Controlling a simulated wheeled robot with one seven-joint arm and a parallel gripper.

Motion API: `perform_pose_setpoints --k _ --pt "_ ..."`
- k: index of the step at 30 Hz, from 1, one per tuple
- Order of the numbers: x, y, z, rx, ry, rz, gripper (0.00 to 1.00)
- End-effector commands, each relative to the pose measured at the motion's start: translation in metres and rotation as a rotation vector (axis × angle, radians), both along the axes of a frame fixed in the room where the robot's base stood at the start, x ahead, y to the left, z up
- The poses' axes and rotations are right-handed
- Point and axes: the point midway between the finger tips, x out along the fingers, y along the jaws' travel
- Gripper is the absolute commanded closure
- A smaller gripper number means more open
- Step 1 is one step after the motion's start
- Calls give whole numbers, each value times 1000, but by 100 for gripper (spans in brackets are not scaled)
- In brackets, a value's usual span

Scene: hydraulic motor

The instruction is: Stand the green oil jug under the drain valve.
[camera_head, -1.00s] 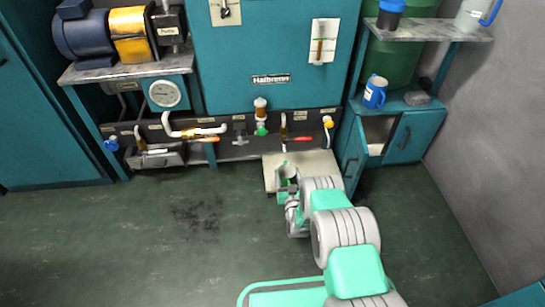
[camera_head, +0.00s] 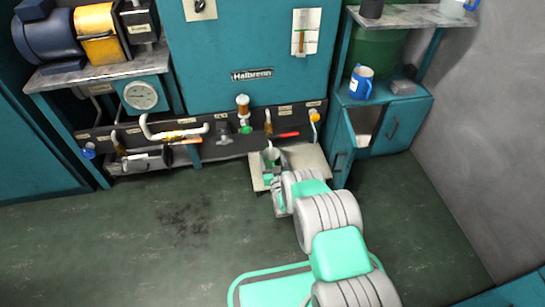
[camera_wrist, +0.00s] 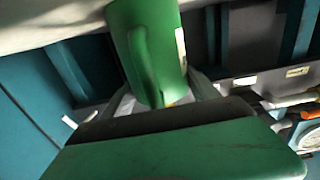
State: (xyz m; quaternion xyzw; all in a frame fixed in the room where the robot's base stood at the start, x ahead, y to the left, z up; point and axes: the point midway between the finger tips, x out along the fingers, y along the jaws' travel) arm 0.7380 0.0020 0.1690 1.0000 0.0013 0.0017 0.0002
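The green oil jug (camera_head: 268,157) is over the left part of a pale board at the foot of the teal machine, close to the front panel. In the wrist view the jug (camera_wrist: 148,45) is large, between the grey fingers, its handle towards the camera. My gripper (camera_head: 277,174) is shut on it. The picture suggests the jug is upright, but its base is hidden, so I cannot tell whether it touches the board. A short pipe with a red lever (camera_head: 287,134), seemingly the drain valve, is on the panel just above and behind the jug.
The pale board (camera_head: 308,158) has bare room right of the jug. An open cabinet door (camera_head: 342,150) stands close on its right. Other pipes and valves, including a white bent pipe (camera_head: 175,132), line the panel. A blue jug (camera_head: 361,83) stands on the cabinet. The floor left is clear.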

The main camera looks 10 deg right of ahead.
Motion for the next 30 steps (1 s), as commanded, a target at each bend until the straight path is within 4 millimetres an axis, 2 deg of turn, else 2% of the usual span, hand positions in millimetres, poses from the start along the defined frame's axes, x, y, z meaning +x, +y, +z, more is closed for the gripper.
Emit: perform_pose_setpoints --k 1,8,18,23,30 --pt "0 -1 -1 0 2 -1 27" --pt "0 -2 -1 0 2 -2 9" --pt "-2 -2 4 0 4 -3 9" --pt "-36 -3 9 0 8 -4 9" --pt "-71 -3 7 0 5 -5 9"
